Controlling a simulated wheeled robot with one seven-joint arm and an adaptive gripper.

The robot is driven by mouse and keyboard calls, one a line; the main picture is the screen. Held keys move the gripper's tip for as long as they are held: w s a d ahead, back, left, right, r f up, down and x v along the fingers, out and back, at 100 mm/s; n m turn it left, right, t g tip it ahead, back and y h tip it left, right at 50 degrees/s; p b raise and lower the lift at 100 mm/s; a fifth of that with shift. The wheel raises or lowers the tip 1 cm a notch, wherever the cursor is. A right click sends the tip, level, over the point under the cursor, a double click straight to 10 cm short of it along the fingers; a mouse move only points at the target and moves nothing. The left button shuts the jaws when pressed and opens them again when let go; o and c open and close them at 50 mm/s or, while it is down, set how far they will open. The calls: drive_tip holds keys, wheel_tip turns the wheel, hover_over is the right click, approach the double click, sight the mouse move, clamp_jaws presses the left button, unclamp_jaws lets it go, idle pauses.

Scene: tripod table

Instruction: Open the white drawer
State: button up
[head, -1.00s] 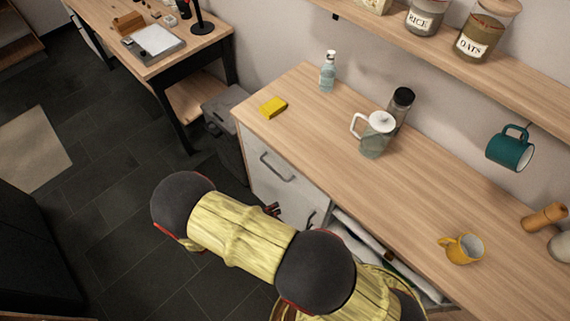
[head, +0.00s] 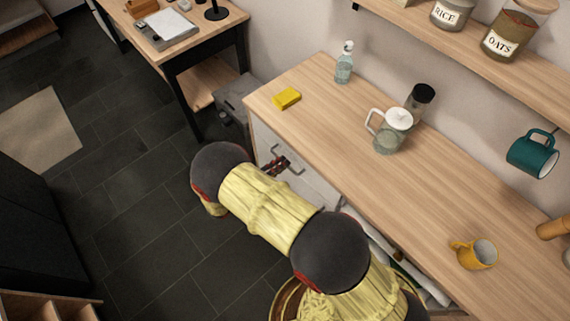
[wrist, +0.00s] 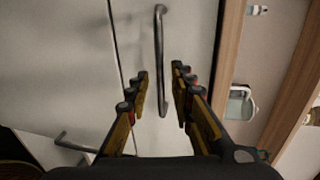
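The white drawer (head: 315,188) is the upper front of the cabinet under the wooden counter, and it looks closed. My gripper (head: 277,165) is at its grey bar handle (head: 298,170), and my arm hides part of the cabinet. In the wrist view the drawer front (wrist: 190,35) fills the middle. Its handle (wrist: 160,25) runs up the picture between the two fingers of my gripper (wrist: 160,74). The fingers are open, with a gap on each side of the handle. I cannot tell how deep the handle sits between them.
A second handle (wrist: 75,143) is on the neighbouring front in the wrist view. Dark floor (head: 150,220) is free to the left.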

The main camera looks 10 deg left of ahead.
drive_tip(key=shift+x, duration=1.2)
drive_tip(key=shift+c, duration=1)
drive_tip(key=c, duration=0.4)
